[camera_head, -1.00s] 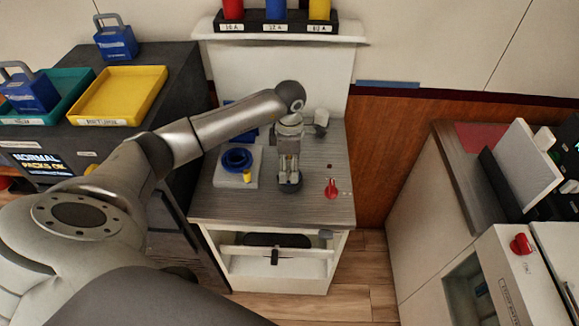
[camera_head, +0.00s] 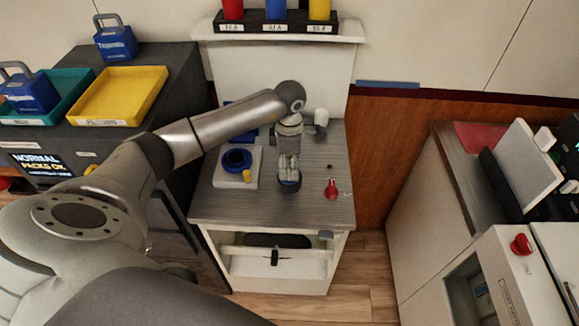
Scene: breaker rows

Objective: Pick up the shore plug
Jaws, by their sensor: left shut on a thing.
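My left gripper (camera_head: 289,178) points down over the right half of the grey wood-grain counter (camera_head: 222,205). Its fingers are shut on a dark round piece with a blue rim, which appears to be the shore plug (camera_head: 290,186). The fingers hide most of it, and I cannot tell whether it touches the counter. A blue ring-shaped socket (camera_head: 237,160) with a dark centre sits on a white plate left of the gripper. My right gripper is not in view.
A red handle (camera_head: 331,189) stands right of the gripper, and a small yellow piece (camera_head: 247,176) sits on the white plate. A pale rounded piece (camera_head: 321,117) is behind. A shelf (camera_head: 350,38) holds coloured blocks above. The counter's front strip is clear.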

